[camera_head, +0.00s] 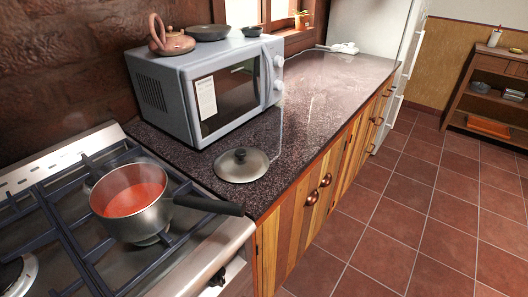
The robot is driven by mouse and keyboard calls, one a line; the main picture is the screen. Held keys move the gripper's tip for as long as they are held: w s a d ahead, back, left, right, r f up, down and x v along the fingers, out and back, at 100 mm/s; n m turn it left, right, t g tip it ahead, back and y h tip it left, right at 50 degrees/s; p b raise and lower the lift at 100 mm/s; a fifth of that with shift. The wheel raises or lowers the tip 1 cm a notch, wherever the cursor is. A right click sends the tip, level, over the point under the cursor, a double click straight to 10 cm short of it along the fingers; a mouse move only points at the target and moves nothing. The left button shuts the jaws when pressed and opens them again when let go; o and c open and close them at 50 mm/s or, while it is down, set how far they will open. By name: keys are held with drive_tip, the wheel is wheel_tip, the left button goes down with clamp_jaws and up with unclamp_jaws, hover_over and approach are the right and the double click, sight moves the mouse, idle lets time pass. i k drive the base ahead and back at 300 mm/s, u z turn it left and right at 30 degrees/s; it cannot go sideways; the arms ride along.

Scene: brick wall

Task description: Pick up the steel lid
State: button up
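The steel lid (241,166) is a round, shiny disc with a black knob on top. It lies flat on the dark speckled countertop (300,118), in front of the microwave and close to the stove's right edge. Nothing covers it. My gripper does not show in this view.
A steel saucepan (152,212) of red sauce sits on the stove (52,242), its black handle reaching right, just below the lid. A grey microwave (170,104) stands behind the lid, carrying a teapot (172,42) and dark dishes. Tiled floor on the right is clear.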

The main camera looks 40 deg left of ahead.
sight(239, 164)
drive_tip(key=u, duration=0.35)
drive_tip(key=i, duration=1.15)
drive_tip(key=u, duration=0.6)
